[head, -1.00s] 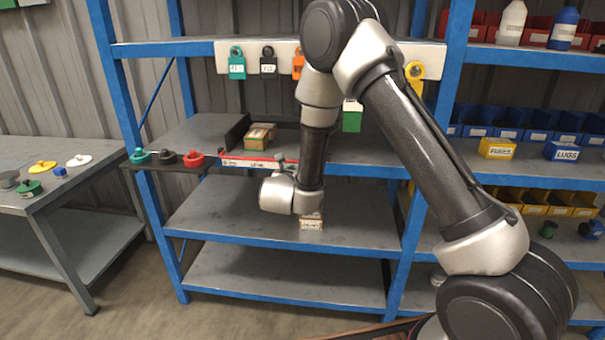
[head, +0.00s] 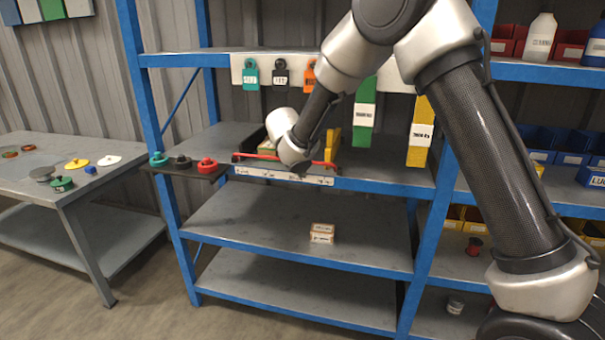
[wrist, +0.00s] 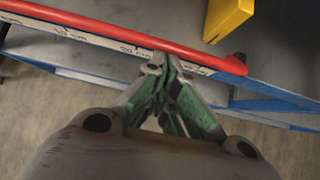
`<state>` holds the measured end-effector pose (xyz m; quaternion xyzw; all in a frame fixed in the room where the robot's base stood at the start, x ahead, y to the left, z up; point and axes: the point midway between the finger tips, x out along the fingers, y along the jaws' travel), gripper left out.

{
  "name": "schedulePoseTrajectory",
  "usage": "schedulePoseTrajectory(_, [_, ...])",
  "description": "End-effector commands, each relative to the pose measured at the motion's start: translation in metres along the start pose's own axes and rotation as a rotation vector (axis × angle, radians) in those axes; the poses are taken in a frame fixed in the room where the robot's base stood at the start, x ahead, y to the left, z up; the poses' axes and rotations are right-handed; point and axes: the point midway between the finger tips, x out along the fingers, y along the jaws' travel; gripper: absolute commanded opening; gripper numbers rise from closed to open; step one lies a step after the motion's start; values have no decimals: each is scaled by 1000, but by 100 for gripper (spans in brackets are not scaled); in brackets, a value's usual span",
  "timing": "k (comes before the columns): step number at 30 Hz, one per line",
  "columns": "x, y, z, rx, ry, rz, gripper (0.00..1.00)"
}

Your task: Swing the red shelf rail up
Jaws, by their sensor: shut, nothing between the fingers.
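The red shelf rail (head: 325,163) runs along the front edge of the middle shelf, just above a white label strip (head: 262,173). In the wrist view the rail (wrist: 110,33) crosses the top of the picture, and its right end (wrist: 236,66) is rounded. My gripper (wrist: 167,66) is shut and empty, with its tips at the rail's lower side near that right end. I cannot tell whether they touch it. In the head view my wrist covers part of the rail and hides the fingers.
A yellow upright piece (head: 332,140) stands behind the rail and shows close to it in the wrist view (wrist: 228,15). A small box (head: 322,233) sits on the shelf below. Tags hang from the upper shelf (head: 183,60). Blue posts (head: 142,100) frame the rack.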

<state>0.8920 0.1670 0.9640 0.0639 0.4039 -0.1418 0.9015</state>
Motion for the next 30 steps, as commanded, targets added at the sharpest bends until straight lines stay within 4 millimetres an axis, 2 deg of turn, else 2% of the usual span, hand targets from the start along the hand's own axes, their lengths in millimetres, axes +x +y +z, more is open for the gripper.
schedulePoseTrajectory(5, [-3,0,8,2,-2,0,0])
schedulePoseTrajectory(19, [-7,0,30,8,265,1,0])
schedulePoseTrajectory(30, [-5,0,46,2,262,-1,0])
